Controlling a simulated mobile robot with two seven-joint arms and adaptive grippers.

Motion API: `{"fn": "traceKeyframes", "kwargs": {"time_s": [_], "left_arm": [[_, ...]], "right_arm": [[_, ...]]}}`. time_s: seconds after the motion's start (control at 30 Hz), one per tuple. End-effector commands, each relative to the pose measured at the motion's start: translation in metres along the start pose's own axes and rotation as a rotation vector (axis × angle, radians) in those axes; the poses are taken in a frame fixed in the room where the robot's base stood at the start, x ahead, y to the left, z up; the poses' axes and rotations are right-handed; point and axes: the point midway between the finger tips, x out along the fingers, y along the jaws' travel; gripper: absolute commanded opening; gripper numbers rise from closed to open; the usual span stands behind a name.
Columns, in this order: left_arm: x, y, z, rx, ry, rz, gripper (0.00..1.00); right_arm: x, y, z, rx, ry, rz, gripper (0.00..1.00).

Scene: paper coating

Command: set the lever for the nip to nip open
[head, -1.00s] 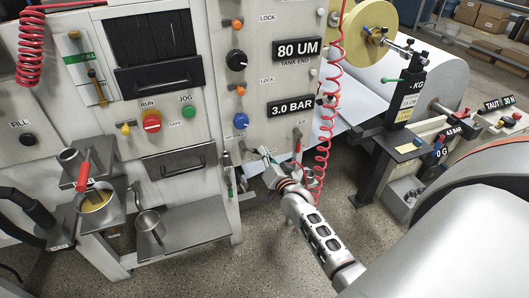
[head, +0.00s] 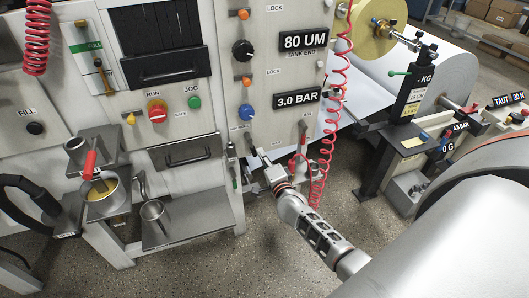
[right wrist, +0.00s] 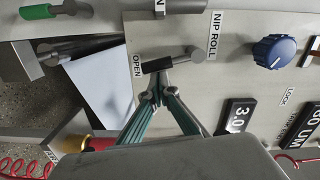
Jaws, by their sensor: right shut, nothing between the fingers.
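The nip lever (right wrist: 157,65) shows in the right wrist view as a black handle on a metal arm, with its pivot at the right. Its handle end is beside the OPEN label (right wrist: 137,66), and the NIP ROLL label (right wrist: 214,35) is beyond the pivot. My right gripper (right wrist: 156,94) is shut and empty, its fingertips just below the handle in that view. I cannot tell whether they touch it. In the head view my right gripper (head: 259,158) is at the lower right of the machine's panel, and the lever is too small to make out. My left gripper is not in view.
A blue knob (right wrist: 274,51) and a pressure display (right wrist: 236,116) are on the same panel. A red coiled hose (head: 329,140) hangs close to my right gripper. A pan (head: 104,197) and jug (head: 154,214) stand at left.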

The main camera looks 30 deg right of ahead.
Motion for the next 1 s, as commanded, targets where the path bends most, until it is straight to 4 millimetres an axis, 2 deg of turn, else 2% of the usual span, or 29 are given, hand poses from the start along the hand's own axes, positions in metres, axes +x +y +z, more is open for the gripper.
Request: {"fn": "traceKeyframes", "kwargs": {"time_s": [0.4, 0.7, 1.0], "left_arm": [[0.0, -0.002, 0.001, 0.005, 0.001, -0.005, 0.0], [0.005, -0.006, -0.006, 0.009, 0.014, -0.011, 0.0], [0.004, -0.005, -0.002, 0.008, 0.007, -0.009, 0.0]], "right_arm": [[0.001, 0.004, 0.013, 0.202, -0.001, -0.01, 0.0], [0.001, 0.003, 0.015, 0.234, -0.001, -0.013, 0.0], [0.001, 0.003, 0.015, 0.233, -0.001, -0.014, 0.0]]}}
